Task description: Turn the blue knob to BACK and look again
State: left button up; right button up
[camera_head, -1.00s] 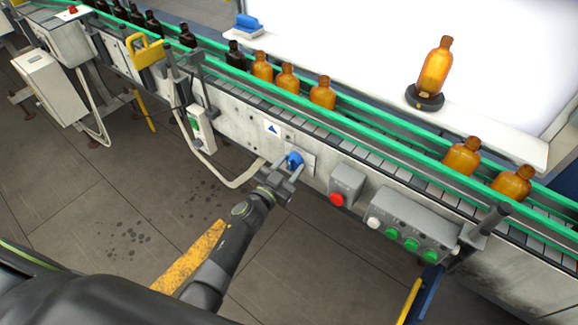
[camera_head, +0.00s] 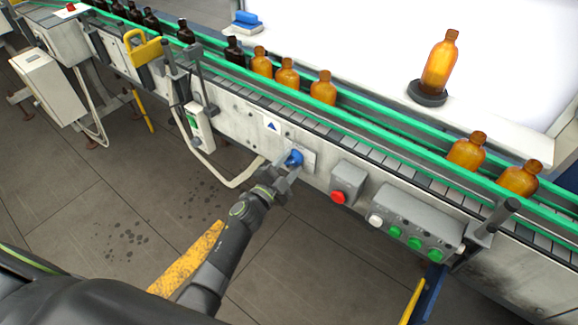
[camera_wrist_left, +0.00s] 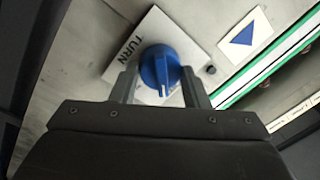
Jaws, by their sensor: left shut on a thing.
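The blue knob (camera_head: 294,158) sits on a pale plate on the front side of the conveyor. In the left wrist view the blue knob (camera_wrist_left: 160,68) has a white pointer line toward the bottom of the picture, and its plate (camera_wrist_left: 190,42) reads "TURN". My left gripper (camera_head: 284,172) is at the knob. In the left wrist view my left gripper's fingers (camera_wrist_left: 160,88) are on either side of the knob, shut on it. The lower part of the plate is hidden behind the gripper. My right gripper is not in view.
Amber bottles (camera_head: 323,88) stand on the conveyor; one (camera_head: 440,62) stands on a dark round base before the lit panel. A cable loops left of the knob.

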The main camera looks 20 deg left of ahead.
pick_arm(q)
jog(key=m+h+b, duration=0.1)
jog(key=m+b, duration=0.1)
jog(key=m, duration=0.8)
jog(key=shift+a+f, duration=0.1)
jog(key=shift+f, duration=0.05)
dwell(0.5)
jog(key=o, duration=1)
jog(key=shift+c, duration=0.2)
jog(key=shift+s, duration=0.1)
jog(key=b+v, duration=0.3)
jog(key=v, duration=1.4)
jog(key=shift+a, duration=0.15)
